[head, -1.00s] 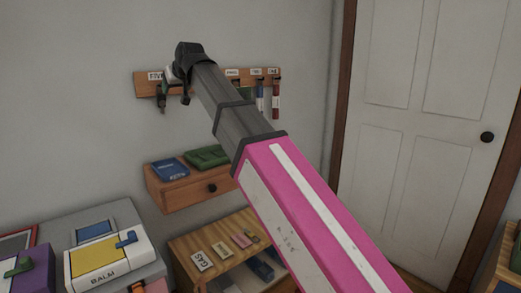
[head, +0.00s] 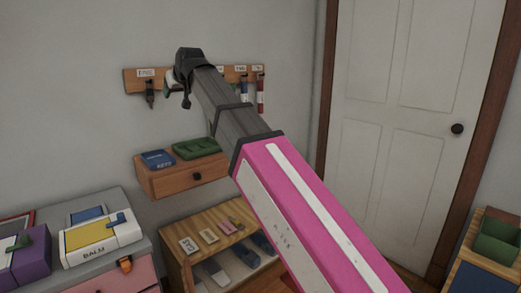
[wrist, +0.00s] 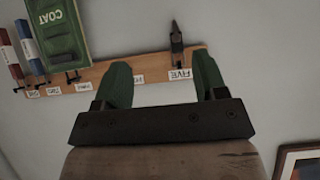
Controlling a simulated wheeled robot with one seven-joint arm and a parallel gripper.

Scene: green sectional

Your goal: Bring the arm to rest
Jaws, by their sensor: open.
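My arm reaches up from the lower right in the head view, with a pink link and a grey forearm. My gripper (head: 185,75) is at its far end, in front of the wall rack as pictured. In the wrist view my gripper (wrist: 163,82) has two green fingers spread apart, with nothing between them. The wooden rack (wrist: 150,68) shows upside down beyond the fingers. The arm hides part of the rack in the head view.
A wall drawer (head: 183,178) holds a blue and a green item. Below is a wooden shelf unit (head: 205,232) with small labelled things. A grey-topped cabinet (head: 125,208) carries boxes at left. A closed white door (head: 405,130) is at right, with a green bin (head: 497,242) near it.

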